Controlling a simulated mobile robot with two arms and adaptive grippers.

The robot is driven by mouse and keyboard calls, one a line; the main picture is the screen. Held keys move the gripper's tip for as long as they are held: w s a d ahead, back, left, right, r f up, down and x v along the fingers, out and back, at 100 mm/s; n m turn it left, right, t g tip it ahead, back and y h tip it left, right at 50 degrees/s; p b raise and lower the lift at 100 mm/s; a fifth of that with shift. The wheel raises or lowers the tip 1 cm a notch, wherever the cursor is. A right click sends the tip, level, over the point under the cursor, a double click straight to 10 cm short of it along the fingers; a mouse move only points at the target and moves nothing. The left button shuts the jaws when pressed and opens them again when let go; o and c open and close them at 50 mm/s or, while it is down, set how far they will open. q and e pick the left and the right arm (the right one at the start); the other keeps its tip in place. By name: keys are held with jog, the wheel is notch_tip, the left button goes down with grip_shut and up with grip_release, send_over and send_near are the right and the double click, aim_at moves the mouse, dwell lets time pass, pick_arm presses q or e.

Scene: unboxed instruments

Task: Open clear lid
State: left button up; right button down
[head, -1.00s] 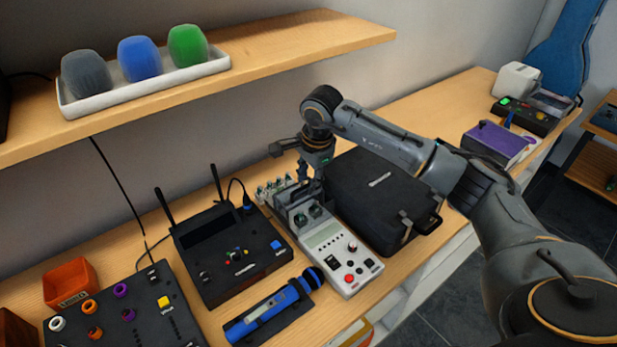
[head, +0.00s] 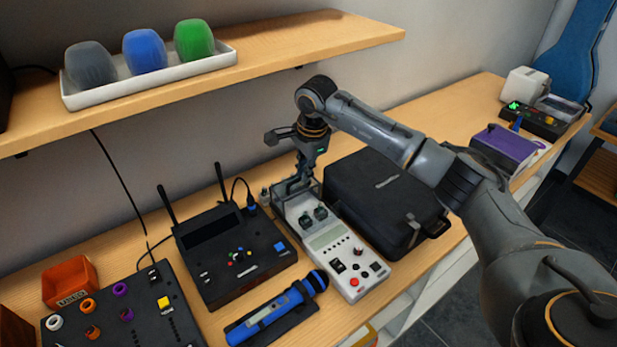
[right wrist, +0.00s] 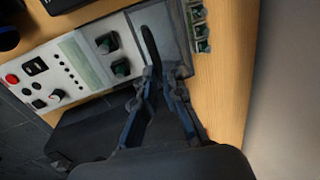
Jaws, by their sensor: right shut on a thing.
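The white instrument (head: 328,235) stands on the bench, with a screen, knobs and buttons on its top. Its clear lid (head: 313,190) is at the far end, raised and tilted, and lets the wall side show through. Two dark knobs (head: 306,221) in front of it are uncovered. My right gripper (head: 296,184) is shut at the lid. In the right wrist view its fingertips (right wrist: 158,72) meet at the greyish lid panel (right wrist: 174,35); the exact grip point is hard to see. My left gripper is out of view.
A black case (head: 385,195) stands close to the right of the instrument. A black box with antennas (head: 232,262) and a blue microphone (head: 275,312) are to the left. A shelf (head: 290,55) with a white tray (head: 150,82) hangs above.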

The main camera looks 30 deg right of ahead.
jog(key=c, duration=1.4)
grip_release()
jog(key=shift+s, duration=0.1)
jog(key=shift+r, duration=0.3)
jog(key=r, duration=0.3)
jog(key=s+r, duration=0.1)
jog(key=r, duration=0.3)
jog(key=s+r, duration=0.1)
jog(key=r, duration=0.3)
jog(key=shift+s+d+r, duration=0.15)
jog(key=shift+d, duration=0.05)
